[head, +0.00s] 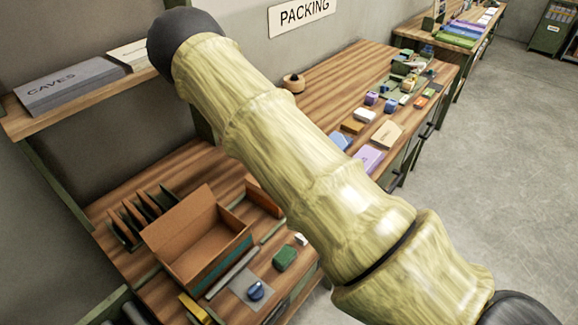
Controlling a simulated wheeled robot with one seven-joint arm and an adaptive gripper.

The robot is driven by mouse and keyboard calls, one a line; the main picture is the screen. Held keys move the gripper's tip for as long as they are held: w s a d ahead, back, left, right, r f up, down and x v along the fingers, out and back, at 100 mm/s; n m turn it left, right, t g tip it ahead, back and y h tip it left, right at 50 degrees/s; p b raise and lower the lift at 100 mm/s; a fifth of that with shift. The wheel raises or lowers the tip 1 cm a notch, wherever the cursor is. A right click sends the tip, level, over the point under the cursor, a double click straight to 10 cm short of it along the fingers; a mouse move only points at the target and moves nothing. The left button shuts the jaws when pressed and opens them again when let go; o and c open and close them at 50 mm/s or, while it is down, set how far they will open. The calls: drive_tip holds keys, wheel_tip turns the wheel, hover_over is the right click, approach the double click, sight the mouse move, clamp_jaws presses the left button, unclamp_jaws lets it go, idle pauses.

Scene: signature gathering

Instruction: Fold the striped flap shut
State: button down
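An open brown box (213,247) stands on the near wooden table at lower left. Its inside is visible and looks empty. A plain brown panel (178,222) rises along its back left side. A teal band (222,262) runs along its front right side; I cannot tell whether this is the striped flap. No stripes show clearly on any flap. My arm crosses the picture from upper left to lower right, in front of part of the table. My gripper is not in view.
Upright dividers (139,214) stand left of the box. A green object (285,257) and a blue knob-like item (256,290) lie near its front. Another table (345,80) with small items stands behind; open floor (490,150) lies right.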

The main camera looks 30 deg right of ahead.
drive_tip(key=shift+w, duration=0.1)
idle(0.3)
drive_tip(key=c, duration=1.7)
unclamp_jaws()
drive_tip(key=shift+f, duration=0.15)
